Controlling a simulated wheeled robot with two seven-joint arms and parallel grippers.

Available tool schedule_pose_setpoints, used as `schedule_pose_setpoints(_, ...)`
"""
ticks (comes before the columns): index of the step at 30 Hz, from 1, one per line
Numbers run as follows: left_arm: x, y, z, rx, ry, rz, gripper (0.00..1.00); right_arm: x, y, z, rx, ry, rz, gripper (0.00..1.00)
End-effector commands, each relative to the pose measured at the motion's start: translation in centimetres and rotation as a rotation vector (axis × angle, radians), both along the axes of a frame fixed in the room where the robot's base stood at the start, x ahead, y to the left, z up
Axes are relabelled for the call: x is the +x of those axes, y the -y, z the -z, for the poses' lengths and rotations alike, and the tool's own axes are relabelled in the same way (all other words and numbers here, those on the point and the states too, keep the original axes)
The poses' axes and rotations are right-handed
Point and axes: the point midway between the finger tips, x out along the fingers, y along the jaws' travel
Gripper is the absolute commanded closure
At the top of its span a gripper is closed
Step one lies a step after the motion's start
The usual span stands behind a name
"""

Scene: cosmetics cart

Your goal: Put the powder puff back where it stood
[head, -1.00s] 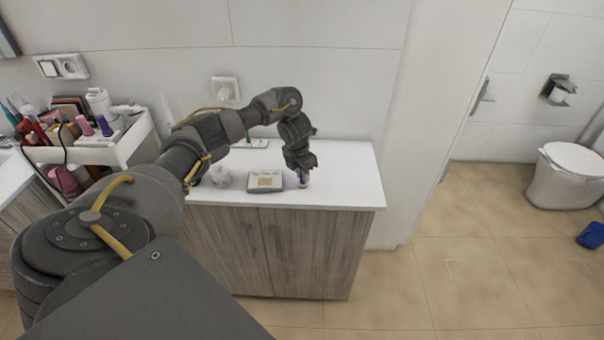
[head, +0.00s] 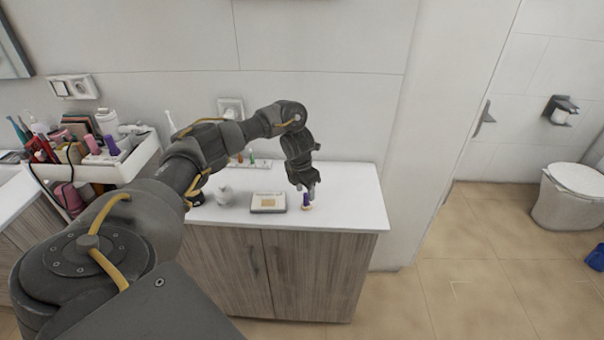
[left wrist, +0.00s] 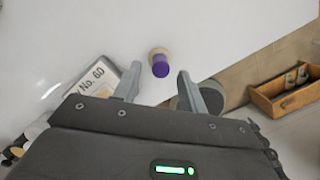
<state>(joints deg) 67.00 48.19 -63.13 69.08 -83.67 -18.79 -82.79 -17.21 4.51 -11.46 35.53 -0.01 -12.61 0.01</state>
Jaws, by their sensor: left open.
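The powder puff (head: 306,201) has a purple handle and a pale round base. It stands on the white countertop (head: 345,205) near the right part of the cabinet. My left gripper (head: 306,187) is open just above it and points down. In the left wrist view the puff (left wrist: 159,63) shows between and slightly beyond the two spread fingertips, and nothing appears to be gripped. My right gripper is not in view.
A tray of small bottles (head: 250,162) is behind. A crowded cosmetics cart (head: 125,165) stands at left. Right of the puff the countertop is clear.

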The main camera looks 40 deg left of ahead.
Motion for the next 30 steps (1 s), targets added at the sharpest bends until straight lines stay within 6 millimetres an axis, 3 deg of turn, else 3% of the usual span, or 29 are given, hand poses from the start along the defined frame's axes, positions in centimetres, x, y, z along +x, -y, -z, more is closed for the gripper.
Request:
schedule_pose_setpoints(1,0.0,-0.2,-1.8,0.003,0.008,0.002,0.58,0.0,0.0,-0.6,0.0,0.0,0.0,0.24)
schedule_pose_setpoints(3,-0.3,-0.2,-3.3,0.003,0.006,0.002,0.58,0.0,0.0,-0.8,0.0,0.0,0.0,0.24)
schedule_pose_setpoints(12,-1.1,-0.2,-7.9,0.001,0.004,0.001,0.58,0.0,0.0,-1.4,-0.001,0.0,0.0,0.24)
schedule_pose_setpoints(18,-1.4,-0.2,-8.9,0.0,0.0,-0.001,0.58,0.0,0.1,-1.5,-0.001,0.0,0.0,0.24)
schedule_pose_setpoints(30,-1.4,0.0,-8.8,-0.003,0.001,0.0,0.58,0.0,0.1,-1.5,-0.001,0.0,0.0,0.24)
